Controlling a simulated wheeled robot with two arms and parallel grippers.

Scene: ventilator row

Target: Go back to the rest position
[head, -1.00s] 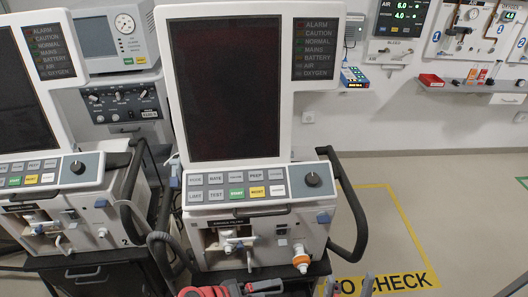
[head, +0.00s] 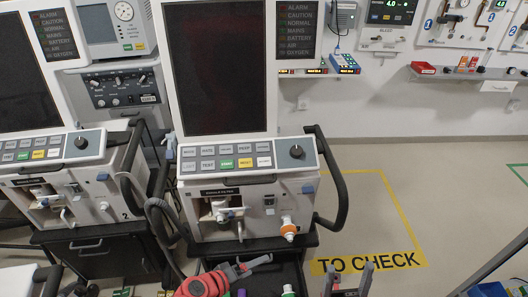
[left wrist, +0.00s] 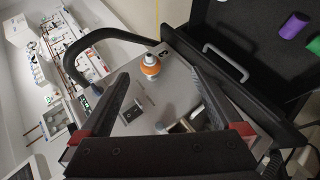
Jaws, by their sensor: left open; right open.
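My left gripper (head: 256,266), with its red wrist, is just in front of the middle ventilator (head: 245,208), below its front panel. In the left wrist view its two dark fingers (left wrist: 162,100) are spread with nothing between them. Past them show the ventilator's front and its white-and-orange port (left wrist: 150,66); the port also shows in the head view (head: 288,229). My right gripper (head: 347,272) is at the bottom edge, right of the left one. Its two grey fingers stand apart and look empty; its lower part is cut off.
An open dark drawer (left wrist: 256,92) under the ventilator holds a purple cylinder (left wrist: 294,25) and a green one. Another ventilator (head: 75,190) stands at the left. Floor right of the middle ventilator is clear, with a yellow outline and "TO CHECK" lettering (head: 368,262).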

